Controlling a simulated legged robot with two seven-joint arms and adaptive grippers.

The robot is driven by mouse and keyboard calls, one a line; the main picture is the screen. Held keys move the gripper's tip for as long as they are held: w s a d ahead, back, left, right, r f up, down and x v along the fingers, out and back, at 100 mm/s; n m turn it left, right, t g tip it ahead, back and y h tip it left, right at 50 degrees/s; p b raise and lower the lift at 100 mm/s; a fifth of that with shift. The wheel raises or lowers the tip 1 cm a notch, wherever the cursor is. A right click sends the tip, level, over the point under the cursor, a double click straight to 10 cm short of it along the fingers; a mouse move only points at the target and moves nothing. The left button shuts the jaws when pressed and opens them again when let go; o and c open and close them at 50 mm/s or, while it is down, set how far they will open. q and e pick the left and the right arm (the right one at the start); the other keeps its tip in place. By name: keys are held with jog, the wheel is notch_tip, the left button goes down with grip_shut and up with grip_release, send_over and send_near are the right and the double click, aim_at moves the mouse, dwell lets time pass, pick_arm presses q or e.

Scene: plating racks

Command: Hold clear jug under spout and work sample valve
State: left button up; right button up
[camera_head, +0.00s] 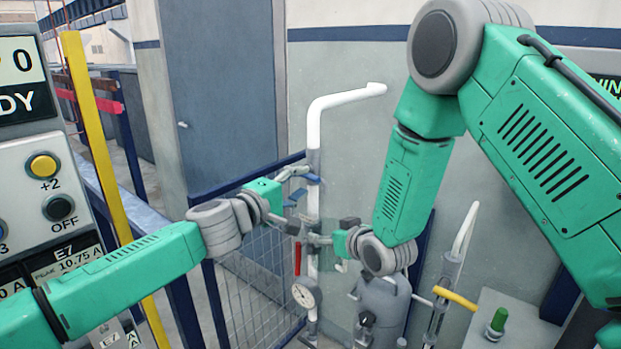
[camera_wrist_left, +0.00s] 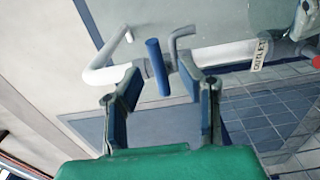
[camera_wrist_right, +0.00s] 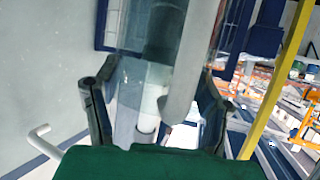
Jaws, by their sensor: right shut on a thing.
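A white pipe (camera_head: 313,130) rises in the middle of the head view and bends right at its top. My left gripper (camera_head: 300,181) is open beside it. In the left wrist view, a blue valve handle (camera_wrist_left: 157,66) lies at the mouth of the open left jaws (camera_wrist_left: 150,90), apart from both fingers. My right gripper (camera_head: 334,234) is lower, close to the pipe. In the right wrist view it is shut on the clear jug (camera_wrist_right: 130,88). A grey tube shows at the jug; I cannot tell if it is inside or behind. The jug's rim is hard to make out.
A red handle (camera_head: 297,257) and a round gauge (camera_head: 303,294) sit low on the pipework. A grey tank (camera_head: 381,308), a yellow handle (camera_head: 455,298) and a green-topped item (camera_head: 498,320) are at lower right. A mesh fence (camera_head: 255,285) and yellow post (camera_head: 97,140) stand left.

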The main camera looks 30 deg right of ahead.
aim_at(308, 178)
pick_arm(q)
jog(key=shift+x, duration=1.95)
